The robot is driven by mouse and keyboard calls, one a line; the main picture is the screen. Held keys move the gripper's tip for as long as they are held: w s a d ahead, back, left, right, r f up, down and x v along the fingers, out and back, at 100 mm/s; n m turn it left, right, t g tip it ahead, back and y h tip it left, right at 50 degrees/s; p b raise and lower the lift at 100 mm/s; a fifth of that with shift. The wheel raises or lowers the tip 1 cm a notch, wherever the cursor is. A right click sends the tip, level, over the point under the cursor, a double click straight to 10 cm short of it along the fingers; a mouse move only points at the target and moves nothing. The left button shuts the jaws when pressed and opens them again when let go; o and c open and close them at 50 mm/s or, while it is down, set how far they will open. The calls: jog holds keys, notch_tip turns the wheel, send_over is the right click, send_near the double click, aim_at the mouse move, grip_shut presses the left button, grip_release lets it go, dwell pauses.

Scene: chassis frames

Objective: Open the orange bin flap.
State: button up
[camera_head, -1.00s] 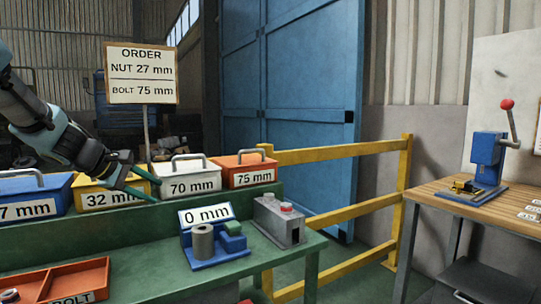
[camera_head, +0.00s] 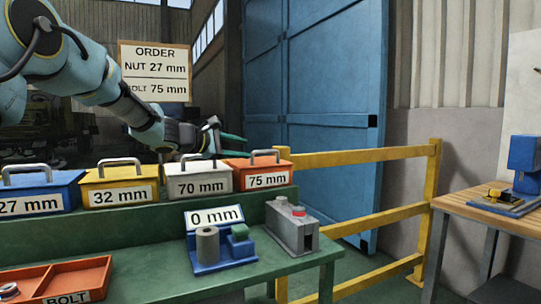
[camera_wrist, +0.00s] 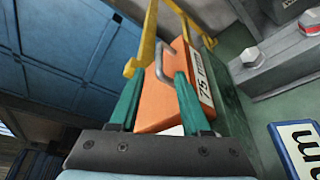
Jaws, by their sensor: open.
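The orange bin (camera_head: 262,177) labelled 75 mm stands at the right end of the bin row on the green bench, its flap shut with a grey handle (camera_head: 264,153) on top. My gripper (camera_head: 232,145) is open and empty, above and to the left of the orange bin, over the white 70 mm bin (camera_head: 205,182). In the wrist view the orange bin (camera_wrist: 160,105) and its handle (camera_wrist: 162,62) lie ahead, between the two green fingers (camera_wrist: 155,98) in the picture. I see no contact with the handle.
Yellow 32 mm (camera_head: 118,193) and blue 27 mm (camera_head: 40,200) bins stand to the left. The order sign (camera_head: 155,70) stands behind the row. A yellow railing (camera_head: 360,155) is right of the orange bin. A gauge (camera_head: 218,245) and grey block (camera_head: 291,228) sit in front.

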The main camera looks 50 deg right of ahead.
aim_at(261, 151)
jog(key=p+x, duration=0.3)
jog(key=x, duration=0.7)
jog(key=shift+d, duration=0.2)
jog(key=shift+c, duration=0.4)
grip_shut()
dwell(0.7)
